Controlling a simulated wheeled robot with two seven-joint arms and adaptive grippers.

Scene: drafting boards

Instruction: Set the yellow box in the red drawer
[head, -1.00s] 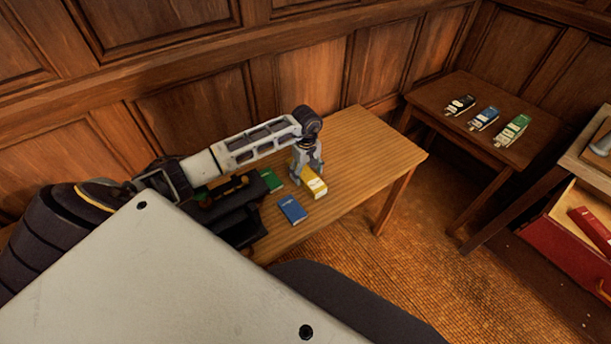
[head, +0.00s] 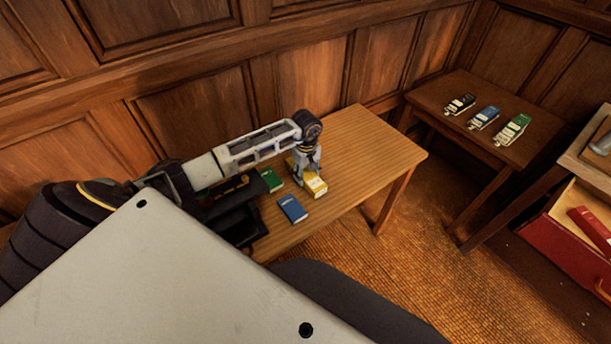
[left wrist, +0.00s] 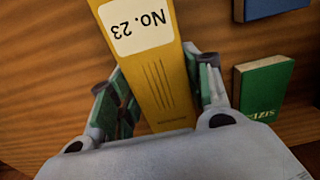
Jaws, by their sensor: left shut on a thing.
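The yellow box (head: 316,184) is on or just above the wooden table, below my left gripper (head: 308,180). In the left wrist view the yellow box (left wrist: 160,85), with a white "No. 23" label, lies between the fingers of my left gripper (left wrist: 160,92), which is shut on it. I cannot tell whether the box touches the table. The red drawer (head: 566,247) is pulled open at the far right, with a red box (head: 590,229) in it. My right gripper is not in view.
On the wooden table (head: 358,135), a blue box (head: 292,209) and a green box (head: 271,179) lie near the yellow one, beside a black tray (head: 240,222). A darker side table (head: 520,95) bears several small labelled items. Floor lies between table and drawer.

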